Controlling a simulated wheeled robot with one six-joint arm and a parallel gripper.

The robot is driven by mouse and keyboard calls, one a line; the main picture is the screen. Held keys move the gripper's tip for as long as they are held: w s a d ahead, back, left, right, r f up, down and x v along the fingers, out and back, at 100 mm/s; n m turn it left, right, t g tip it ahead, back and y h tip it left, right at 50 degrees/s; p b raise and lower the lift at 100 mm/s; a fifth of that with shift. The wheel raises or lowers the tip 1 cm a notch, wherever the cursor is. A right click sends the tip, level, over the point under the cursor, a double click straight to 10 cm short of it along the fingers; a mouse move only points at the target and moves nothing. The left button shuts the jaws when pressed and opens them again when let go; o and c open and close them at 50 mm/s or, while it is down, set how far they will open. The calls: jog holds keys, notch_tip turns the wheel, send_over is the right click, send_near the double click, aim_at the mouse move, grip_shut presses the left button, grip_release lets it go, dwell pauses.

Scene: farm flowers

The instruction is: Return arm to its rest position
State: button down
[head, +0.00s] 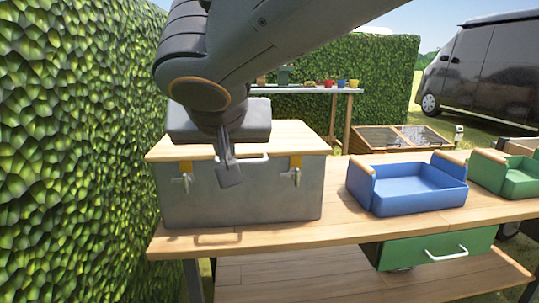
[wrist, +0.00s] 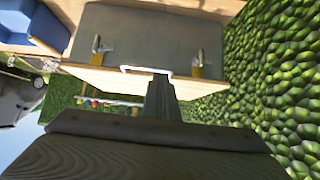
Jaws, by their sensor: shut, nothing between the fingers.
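My arm (head: 235,55) reaches in from the top of the head view and bends downward. My gripper (head: 229,172) is shut and empty, pointing down in front of the grey toolbox (head: 260,195). In the wrist view my gripper (wrist: 161,90) shows with its fingers together close to the white handle (wrist: 145,71) of the box. I cannot tell whether it touches the handle. The toolbox has a wooden lid (head: 295,136) and two latches, and stands at the left of the wooden table (head: 340,232).
A blue tray (head: 420,195) and a green tray (head: 520,183) stand to the right on the table. A green drawer (head: 440,247) hangs below. A leafy hedge (head: 70,150) rises close on the left. A shelf with small pots (head: 328,84) and a dark van (head: 485,70) are behind.

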jog(key=d+f+b+x, duration=0.1)
jog(key=b+x, duration=0.6)
jog(key=x, duration=0.1)
jog(key=shift+s+a+f, duration=0.15)
jog(key=shift+s+a, duration=0.1)
jog(key=shift+a, duration=0.1)
jog(key=shift+f, duration=0.1)
